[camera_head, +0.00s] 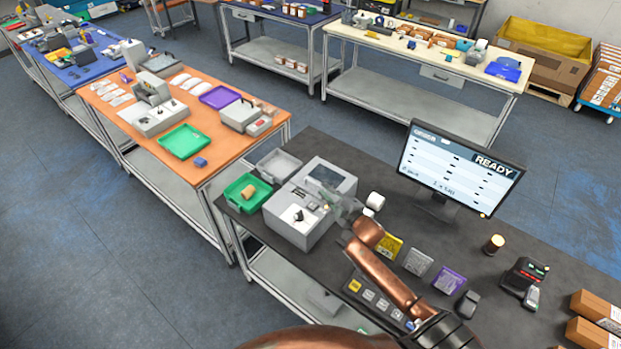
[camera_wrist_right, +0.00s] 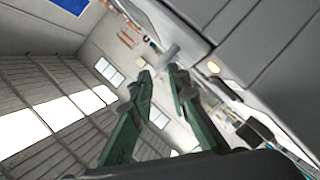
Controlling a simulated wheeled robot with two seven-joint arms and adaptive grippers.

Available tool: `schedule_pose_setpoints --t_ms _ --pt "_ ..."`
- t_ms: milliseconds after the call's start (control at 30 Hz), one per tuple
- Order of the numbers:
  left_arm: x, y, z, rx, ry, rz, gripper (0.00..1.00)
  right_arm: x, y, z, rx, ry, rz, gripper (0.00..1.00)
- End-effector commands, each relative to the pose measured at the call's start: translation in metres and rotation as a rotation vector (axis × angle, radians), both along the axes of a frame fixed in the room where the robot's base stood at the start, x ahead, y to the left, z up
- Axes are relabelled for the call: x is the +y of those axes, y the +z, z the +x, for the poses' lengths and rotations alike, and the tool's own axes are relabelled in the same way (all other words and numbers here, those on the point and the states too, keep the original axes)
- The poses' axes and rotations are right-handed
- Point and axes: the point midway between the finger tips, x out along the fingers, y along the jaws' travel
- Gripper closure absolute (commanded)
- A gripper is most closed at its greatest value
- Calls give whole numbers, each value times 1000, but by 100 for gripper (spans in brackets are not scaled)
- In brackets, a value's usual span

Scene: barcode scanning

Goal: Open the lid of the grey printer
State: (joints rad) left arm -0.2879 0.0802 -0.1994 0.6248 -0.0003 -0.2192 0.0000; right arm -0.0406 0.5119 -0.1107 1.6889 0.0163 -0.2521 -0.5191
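The grey printer (camera_head: 297,235) stands on the dark table. A dark window (camera_head: 325,176) shows on its top, and small dark parts (camera_head: 299,215) show on its lower front. I see no raised lid. My right gripper (camera_head: 330,199) is at the printer's right side, close to its upper edge; touching or apart, I cannot tell. In the right wrist view the gripper's green fingers (camera_wrist_right: 160,76) are spread with a gap between them. A small grey knob-like part (camera_wrist_right: 172,51) on the grey body (camera_wrist_right: 255,60) shows just beyond the fingertips. My left gripper is not in view.
A green tray with a brown item (camera_head: 236,193) and a grey tray (camera_head: 278,165) sit left of the printer. A white roll (camera_head: 375,201) lies close to the right gripper. A monitor (camera_head: 460,165) reading READY stands to the right. Coloured cards (camera_head: 418,262) lie in front of it.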

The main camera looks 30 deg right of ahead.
Motion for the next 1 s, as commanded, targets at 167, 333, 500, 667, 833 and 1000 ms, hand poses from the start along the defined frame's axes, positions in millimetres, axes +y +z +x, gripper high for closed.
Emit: schedule_pose_setpoints --t_ms 167,333,500,667,833,1000 --pt "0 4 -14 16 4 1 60 11 -2 36 -4 14 0 84" --pt "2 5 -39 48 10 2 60 14 -9 61 -2 18 0 84" --pt "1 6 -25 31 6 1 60 13 -13 73 0 16 0 84" --pt "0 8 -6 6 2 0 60 14 -14 76 -1 17 1 84" --pt "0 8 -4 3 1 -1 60 14 -14 75 -1 16 0 86" --pt "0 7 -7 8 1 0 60 13 -14 75 -1 15 0 97"
